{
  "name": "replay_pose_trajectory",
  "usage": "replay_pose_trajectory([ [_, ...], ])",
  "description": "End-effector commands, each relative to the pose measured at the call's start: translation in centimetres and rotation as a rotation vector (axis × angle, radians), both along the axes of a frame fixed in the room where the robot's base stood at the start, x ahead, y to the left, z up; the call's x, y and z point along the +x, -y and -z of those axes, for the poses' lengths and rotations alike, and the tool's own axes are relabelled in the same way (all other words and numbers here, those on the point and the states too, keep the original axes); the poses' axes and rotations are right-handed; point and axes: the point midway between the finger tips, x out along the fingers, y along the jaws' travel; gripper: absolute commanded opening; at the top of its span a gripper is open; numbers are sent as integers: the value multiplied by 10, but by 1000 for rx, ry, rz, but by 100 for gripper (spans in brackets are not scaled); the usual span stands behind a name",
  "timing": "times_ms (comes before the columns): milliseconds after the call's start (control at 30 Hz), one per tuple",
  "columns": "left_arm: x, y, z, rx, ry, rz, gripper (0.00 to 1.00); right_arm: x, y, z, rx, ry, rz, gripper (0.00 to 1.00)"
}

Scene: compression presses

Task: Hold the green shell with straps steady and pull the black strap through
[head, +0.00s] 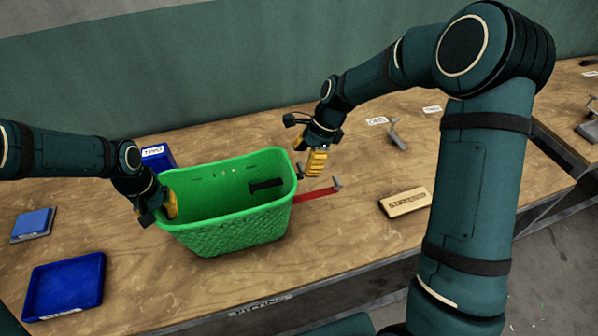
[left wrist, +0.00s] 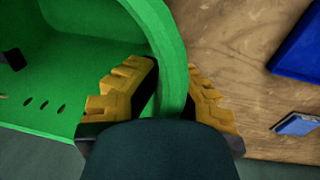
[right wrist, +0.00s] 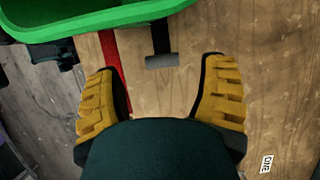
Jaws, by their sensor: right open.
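The green shell (head: 225,232) is an open basket upright on the wooden table. My left gripper (head: 165,207) is shut on its left rim, one finger inside and one outside; the rim (left wrist: 172,60) shows between the fingers. A black strap piece (head: 267,186) lies against the inner right wall. Outside that wall the black strap (right wrist: 160,38) sticks out and ends in a grey tab (right wrist: 162,61). A red strap (head: 316,192) sticks out beside it. My right gripper (head: 316,160) is open and empty just off the right wall, the black strap's tab ahead between its fingers, apart from both.
A blue tray (head: 65,312) lies at the front left, a small blue block (head: 33,224) behind it and a blue bin (head: 158,157) behind the shell. A wooden block (head: 405,202) and a grey bracket (head: 397,136) stand right. The table between shell and wooden block is mostly clear.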

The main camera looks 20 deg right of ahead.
Motion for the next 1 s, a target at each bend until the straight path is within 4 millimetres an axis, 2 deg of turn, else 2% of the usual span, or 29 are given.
replay_pose_trajectory([
  [33, -6, 0, 8, 2, -21, 1, 0, -1, -3, 8, 0, -3, -1, 71],
  [300, -6, 0, 8, 2, -21, 1, 0, 0, -11, 29, 0, -1, -1, 71],
  [700, -6, 0, 8, 2, -21, 1, 0, 0, -13, 33, 0, 0, -1, 71],
  [733, -6, 0, 8, 2, -21, 1, 0, 0, -13, 33, 0, 0, -1, 65],
  [767, -6, 0, 8, 2, -21, 1, 0, 0, -13, 33, 0, 0, -1, 55],
  [900, -6, 0, 8, 2, -21, 1, 0, 0, -13, 33, 0, 0, -1, 5],
  [933, -6, 0, 8, 2, -21, 1, 0, 0, -13, 33, 0, 0, -1, 0],
  [1000, -6, 0, 8, 2, -21, 1, 0, 0, -13, 32, 0, -1, -1, 0],
])
